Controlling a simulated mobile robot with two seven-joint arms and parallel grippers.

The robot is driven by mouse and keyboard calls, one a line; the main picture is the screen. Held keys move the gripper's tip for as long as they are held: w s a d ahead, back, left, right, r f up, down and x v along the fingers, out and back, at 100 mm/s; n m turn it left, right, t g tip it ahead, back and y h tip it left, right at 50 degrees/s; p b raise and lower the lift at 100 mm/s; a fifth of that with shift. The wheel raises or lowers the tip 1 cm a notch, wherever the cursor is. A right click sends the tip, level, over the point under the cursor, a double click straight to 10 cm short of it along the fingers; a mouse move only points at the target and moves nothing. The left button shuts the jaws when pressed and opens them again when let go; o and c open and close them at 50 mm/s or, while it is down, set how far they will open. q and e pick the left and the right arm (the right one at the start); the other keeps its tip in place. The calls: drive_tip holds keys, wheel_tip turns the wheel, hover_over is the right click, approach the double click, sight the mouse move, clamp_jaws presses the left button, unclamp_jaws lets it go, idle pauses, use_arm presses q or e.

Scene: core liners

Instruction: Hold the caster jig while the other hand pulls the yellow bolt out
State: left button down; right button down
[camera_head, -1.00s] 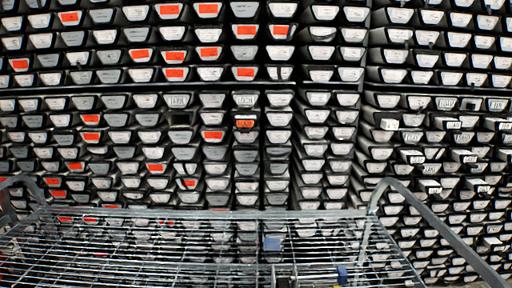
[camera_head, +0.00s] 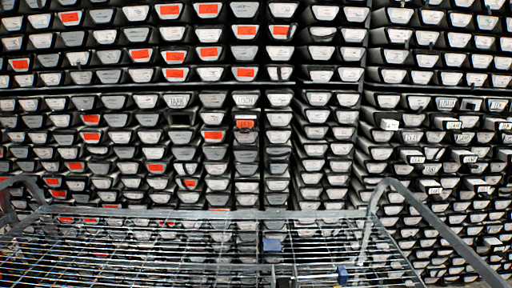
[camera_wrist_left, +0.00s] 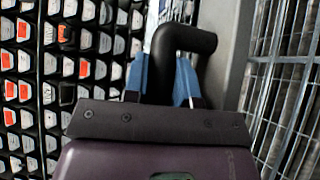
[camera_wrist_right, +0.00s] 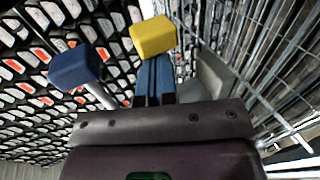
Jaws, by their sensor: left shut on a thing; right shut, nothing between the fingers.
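My left gripper (camera_wrist_left: 162,72) has its blue fingers shut on a dark bent bar (camera_wrist_left: 188,38), which seems to be part of the caster jig. A grey plate (camera_wrist_left: 226,45) stands right beside this bar. In the right wrist view the yellow bolt's block-shaped head (camera_wrist_right: 152,36) shows just past the tips of my right gripper (camera_wrist_right: 154,66). The right fingers are shut with nothing between them; whether they touch the yellow head is unclear. A dark blue block (camera_wrist_right: 76,66) on a grey rod is to the left of them. The bolt's shaft is hidden.
A wire-mesh cart shelf (camera_head: 150,245) with grey tube rails fills the lower head view. Small blue pieces (camera_head: 272,243) show at its bottom middle. Behind it a wall of racked core liners (camera_head: 210,100), some with orange labels, spans the view.

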drive_tip(key=shift+a, duration=0.15)
idle(0.3)
drive_tip(key=shift+a, duration=0.45)
drive_tip(key=v, duration=0.7)
idle(0.6)
use_arm(q)
drive_tip(key=c, duration=0.8)
unclamp_jaws()
drive_tip(key=shift+c, duration=0.2)
drive_tip(key=v, duration=1.2)
